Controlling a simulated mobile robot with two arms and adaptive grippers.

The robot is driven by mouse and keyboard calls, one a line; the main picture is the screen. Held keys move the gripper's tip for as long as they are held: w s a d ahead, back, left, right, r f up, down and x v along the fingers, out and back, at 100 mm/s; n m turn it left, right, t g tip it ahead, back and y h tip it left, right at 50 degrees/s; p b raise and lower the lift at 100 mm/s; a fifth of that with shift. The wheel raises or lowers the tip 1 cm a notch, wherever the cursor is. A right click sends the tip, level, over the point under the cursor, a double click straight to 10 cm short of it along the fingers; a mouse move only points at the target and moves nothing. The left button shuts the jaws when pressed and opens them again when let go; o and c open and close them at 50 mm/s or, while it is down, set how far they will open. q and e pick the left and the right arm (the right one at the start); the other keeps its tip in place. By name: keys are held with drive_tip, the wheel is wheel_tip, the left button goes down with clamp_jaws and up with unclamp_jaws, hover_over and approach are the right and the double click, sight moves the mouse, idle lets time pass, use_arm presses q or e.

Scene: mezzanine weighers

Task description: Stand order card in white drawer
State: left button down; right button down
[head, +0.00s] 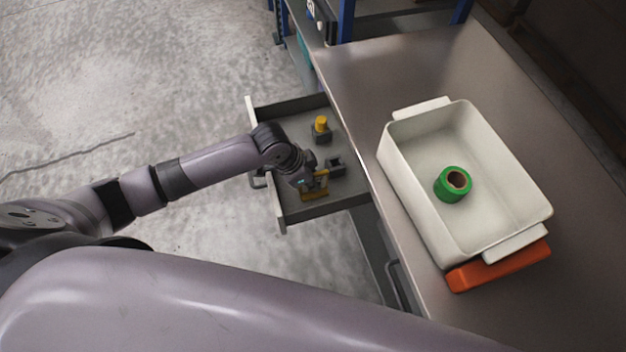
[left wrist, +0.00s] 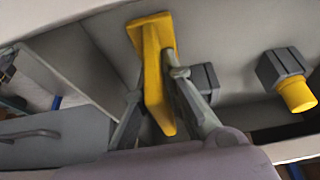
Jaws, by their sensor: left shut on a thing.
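The drawer (head: 249,123) is pulled out from under the bench, with a pale front and a grey inside. My left gripper (head: 316,184) is down inside it, near its front right end in the head view. It is shut on a yellow piece (head: 315,196), which I take for the order card. In the left wrist view the fingers (left wrist: 158,95) sit on both sides of the yellow piece (left wrist: 154,75), which has a flat, wider end. I cannot tell whether it touches the drawer floor. My right gripper is not in view.
The drawer also holds a dark block with a yellow knob (head: 321,124) and a small dark block (head: 337,166) close to the gripper.

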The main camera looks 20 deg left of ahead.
use_arm(q)
drive_tip(key=shift+f, duration=0.1)
drive_tip(key=c, duration=1.7)
unclamp_jaws()
drive_tip(key=v, duration=1.2)
drive_tip(key=shift+p, duration=0.4)
